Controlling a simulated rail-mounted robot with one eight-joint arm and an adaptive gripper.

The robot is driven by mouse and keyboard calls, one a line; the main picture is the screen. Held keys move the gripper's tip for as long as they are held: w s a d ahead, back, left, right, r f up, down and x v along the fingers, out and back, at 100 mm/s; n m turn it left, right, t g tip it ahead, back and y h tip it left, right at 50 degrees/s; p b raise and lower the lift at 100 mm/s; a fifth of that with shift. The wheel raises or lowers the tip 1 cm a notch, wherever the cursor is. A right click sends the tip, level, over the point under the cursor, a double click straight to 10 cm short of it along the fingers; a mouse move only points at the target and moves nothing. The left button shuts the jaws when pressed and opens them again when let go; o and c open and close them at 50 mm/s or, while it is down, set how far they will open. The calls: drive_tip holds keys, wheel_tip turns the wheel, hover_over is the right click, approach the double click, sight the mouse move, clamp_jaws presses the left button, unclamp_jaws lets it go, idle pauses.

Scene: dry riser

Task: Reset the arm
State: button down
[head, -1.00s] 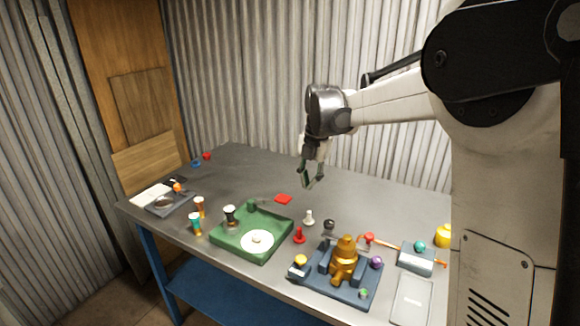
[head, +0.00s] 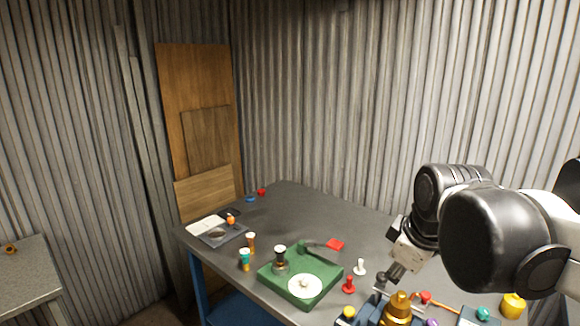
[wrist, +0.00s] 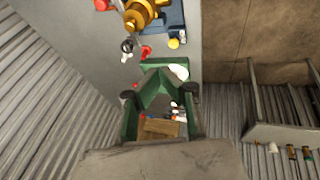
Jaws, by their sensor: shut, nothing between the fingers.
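My gripper (head: 384,284) hangs at the end of my arm, at the lower right of the head view, near the bench edge. It is small there and partly hidden by the wrist. In the wrist view its green fingers (wrist: 162,78) come together at the middle, and nothing shows held between them. In the head view the gripper appears just above and left of a brass-coloured fitting (head: 398,304). The exact height between them cannot be told.
Another table (head: 25,280) stands at far left. Corrugated walls enclose the back.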

drive_tip(key=s+f+m+t, duration=0.2)
drive_tip(key=s+f+m, duration=0.3)
drive_tip(key=s+m, duration=0.4)
drive_tip(key=shift+s, duration=0.7)
